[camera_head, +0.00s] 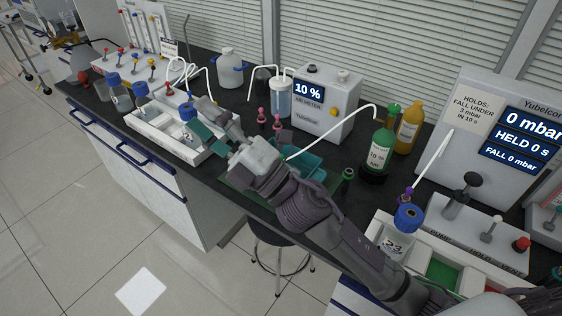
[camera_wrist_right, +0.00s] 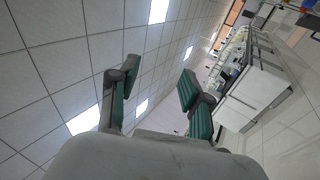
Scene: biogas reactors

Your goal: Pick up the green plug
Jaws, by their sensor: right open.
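A small dark piece with a green top (camera_head: 347,175) stands on the black bench, left of the green bottle (camera_head: 377,155). It may be the green plug, but it is too small to tell. My right gripper (camera_head: 212,128) is open, above the bench beside the white rack with blue-capped bottles, well to the left of that piece. In the right wrist view its teal fingers (camera_wrist_right: 158,85) are spread with nothing between them. My left gripper is not in view.
A teal tray (camera_head: 312,163) lies partly hidden behind my right arm. The meter box (camera_head: 328,103) reading 10 % stands behind it, with white tubing. A blue-capped bottle (camera_head: 399,233) stands in a white rack (camera_head: 480,262) at the right. A stool (camera_head: 281,236) is below the bench edge.

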